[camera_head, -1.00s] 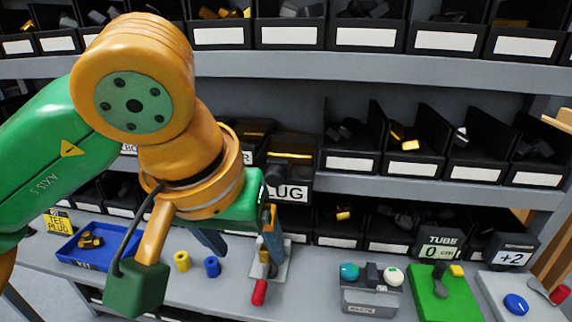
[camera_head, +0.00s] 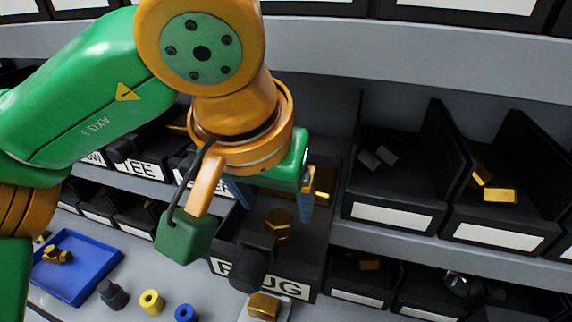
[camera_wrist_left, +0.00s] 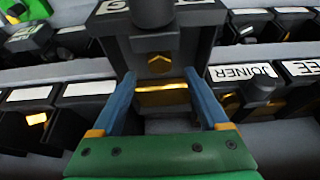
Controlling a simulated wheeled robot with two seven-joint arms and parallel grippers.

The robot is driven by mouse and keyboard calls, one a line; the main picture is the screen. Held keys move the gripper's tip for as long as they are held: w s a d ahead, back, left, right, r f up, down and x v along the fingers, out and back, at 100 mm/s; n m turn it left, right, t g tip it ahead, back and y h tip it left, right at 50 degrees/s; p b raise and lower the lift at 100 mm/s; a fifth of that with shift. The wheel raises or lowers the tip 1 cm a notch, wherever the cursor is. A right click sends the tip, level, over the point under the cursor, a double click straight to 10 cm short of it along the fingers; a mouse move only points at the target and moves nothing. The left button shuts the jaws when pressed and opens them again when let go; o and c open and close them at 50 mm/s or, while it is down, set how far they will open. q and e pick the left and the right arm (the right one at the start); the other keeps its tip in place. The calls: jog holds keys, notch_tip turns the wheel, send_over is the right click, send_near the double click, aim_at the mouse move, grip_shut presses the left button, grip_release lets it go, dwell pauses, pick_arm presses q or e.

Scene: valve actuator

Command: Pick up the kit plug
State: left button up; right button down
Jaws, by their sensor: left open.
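The bin labelled PLUG (camera_head: 292,289) stands in the middle of the head view, its label partly covered by a dark round knob (camera_head: 248,270). Inside it lies a brass plug (camera_head: 278,224); more brass (camera_head: 324,186) shows behind the finger. My left gripper (camera_head: 270,205) is over this bin, with its blue fingers spread. In the left wrist view its fingers (camera_wrist_left: 160,76) are open, with a brass piece (camera_wrist_left: 162,93) showing between them and a brass plug (camera_wrist_left: 160,64) just beyond. I cannot tell whether the fingers touch any brass. My right gripper is not in view.
A blue tray (camera_head: 108,268) with a brass fitting (camera_head: 57,256) is on the bench at left. A dark cylinder (camera_head: 112,295), a yellow ring (camera_head: 151,302) and a blue ring (camera_head: 186,313) stand beside it. Black bins flank the PLUG bin, and a grey shelf edge (camera_head: 400,45) runs above.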

aim_at(278, 220)
pick_arm(q)
jog(key=x, duration=0.2)
jog(key=p+x, duration=0.1)
jog(key=x, duration=0.2)
jog(key=shift+s+a+f+p, duration=0.15)
jog(key=shift+s+f+p, duration=0.1)
jog(key=shift+f+p, duration=0.15)
jog(key=shift+w+f, duration=0.2)
jog(key=shift+w, duration=0.05)
jog(key=shift+s, duration=0.2)
jog(key=c, duration=1)
jog(key=shift+r, duration=0.1)
grip_shut()
jog(key=shift+w, duration=0.1)
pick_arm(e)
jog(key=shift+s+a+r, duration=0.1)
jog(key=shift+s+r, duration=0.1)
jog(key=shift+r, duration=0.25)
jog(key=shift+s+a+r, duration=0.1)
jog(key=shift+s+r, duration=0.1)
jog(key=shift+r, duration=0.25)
